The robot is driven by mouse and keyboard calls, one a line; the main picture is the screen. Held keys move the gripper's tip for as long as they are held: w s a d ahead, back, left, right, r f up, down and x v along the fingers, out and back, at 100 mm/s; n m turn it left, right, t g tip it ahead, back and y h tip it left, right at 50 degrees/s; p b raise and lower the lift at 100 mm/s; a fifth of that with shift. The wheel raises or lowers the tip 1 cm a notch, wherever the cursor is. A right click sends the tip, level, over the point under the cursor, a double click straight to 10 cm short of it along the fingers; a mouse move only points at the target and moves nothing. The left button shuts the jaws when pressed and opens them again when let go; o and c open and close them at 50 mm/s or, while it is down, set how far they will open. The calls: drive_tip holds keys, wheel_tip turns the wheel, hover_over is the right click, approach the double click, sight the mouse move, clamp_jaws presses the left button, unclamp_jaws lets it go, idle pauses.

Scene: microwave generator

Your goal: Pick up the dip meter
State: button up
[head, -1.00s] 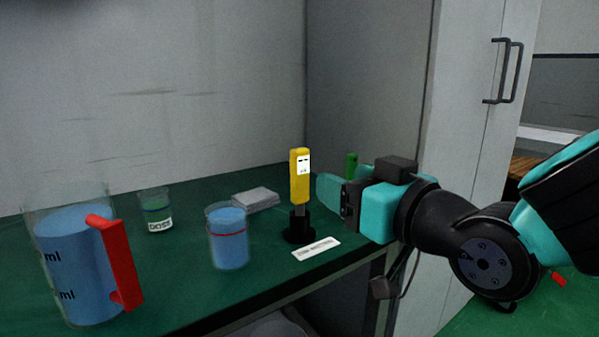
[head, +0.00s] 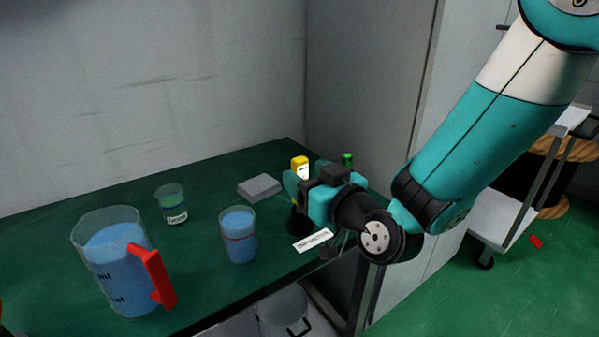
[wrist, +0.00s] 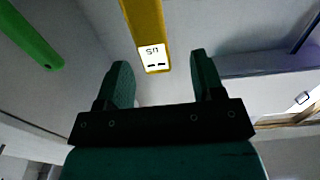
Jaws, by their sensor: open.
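The dip meter is a yellow stick-shaped device (head: 300,163) with a white display. In the head view it stands upright in a black holder (head: 297,222) on the green bench, its middle hidden by my gripper. My gripper (head: 292,184) is at the dip meter, reaching in from the right. In the wrist view my gripper (wrist: 160,70) has its two green fingers apart with nothing clamped between them.
On the bench (head: 100,200) stand a large jug with a red handle (head: 112,270), a beaker of blue liquid (head: 239,240) and a small beaker (head: 172,206). A white label (head: 313,240) lies by the holder. A green object (head: 347,159) stands behind my gripper.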

sight(303, 168)
drive_tip(key=p+x, duration=0.3)
drive_tip(key=p, duration=0.1)
drive_tip(key=shift+w+r, duration=0.4)
drive_tip(key=shift+w, duration=0.05)
drive_tip(key=shift+w+a+f+p, duration=0.15)
drive_tip(key=shift+w+a+p, duration=0.3)
drive_tip(key=shift+p, duration=0.3)
drive_tip(key=shift+w+f, duration=0.15)
drive_tip(key=shift+w, duration=0.05)
drive_tip(key=shift+c, duration=0.3)
drive_tip(key=c, duration=1)
